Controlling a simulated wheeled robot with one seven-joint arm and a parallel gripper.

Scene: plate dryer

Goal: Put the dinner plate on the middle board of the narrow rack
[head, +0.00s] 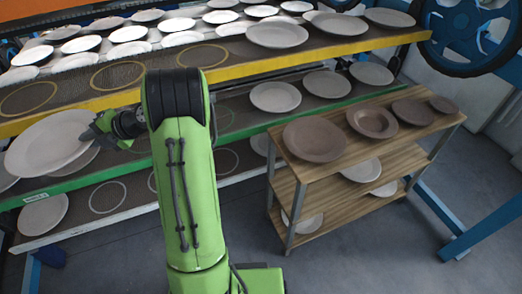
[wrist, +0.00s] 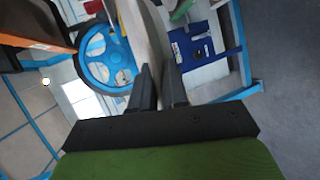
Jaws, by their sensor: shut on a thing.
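My gripper (head: 98,130) is at the left of the head view, shut on the rim of a pale, round dinner plate (head: 45,145). The plate is held in front of the green-edged shelf, overlapping another plate behind it. In the wrist view the held plate (wrist: 150,40) shows edge-on between the two dark fingers (wrist: 159,88). The narrow rack (head: 293,205) is wooden with metal legs and stands to the right of my arm. Its middle board (head: 405,160) is partly hidden under the top board; a pale plate (head: 361,170) shows on it.
Several brown dishes (head: 315,140) cover the narrow rack's top board, and pale plates (head: 305,222) show low down. The long dryer with yellow-edged (head: 300,56) and green-edged shelves carries many plates behind. A blue wheel (head: 470,35) stands at the back right. Floor (head: 370,250) in front is clear.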

